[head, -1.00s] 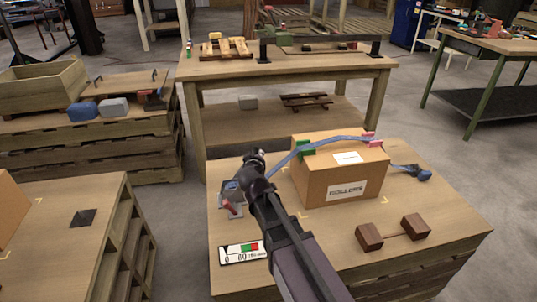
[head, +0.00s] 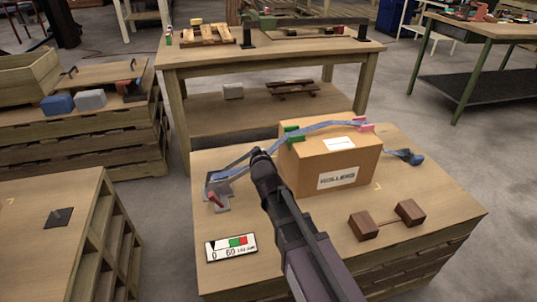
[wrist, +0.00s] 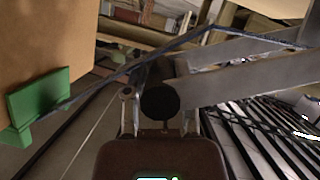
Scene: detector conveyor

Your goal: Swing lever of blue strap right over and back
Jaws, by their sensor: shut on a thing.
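The blue strap (head: 320,127) runs over a cardboard box (head: 305,170), across a green corner guard (head: 292,136) and a pink one (head: 364,127). At its left end is a grey ratchet (head: 220,193) with a red part. The ratchet's grey lever slants up from there toward the box. It also shows in the wrist view (wrist: 250,73). My gripper (head: 260,156) is shut on the lever's dark round end, left of the box's upper left corner. In the wrist view, the fingers of my gripper (wrist: 160,118) stand either side of it.
The strap's other end (head: 415,158) lies right of the box. A pallet stack (head: 60,235) stands left, across a floor gap.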

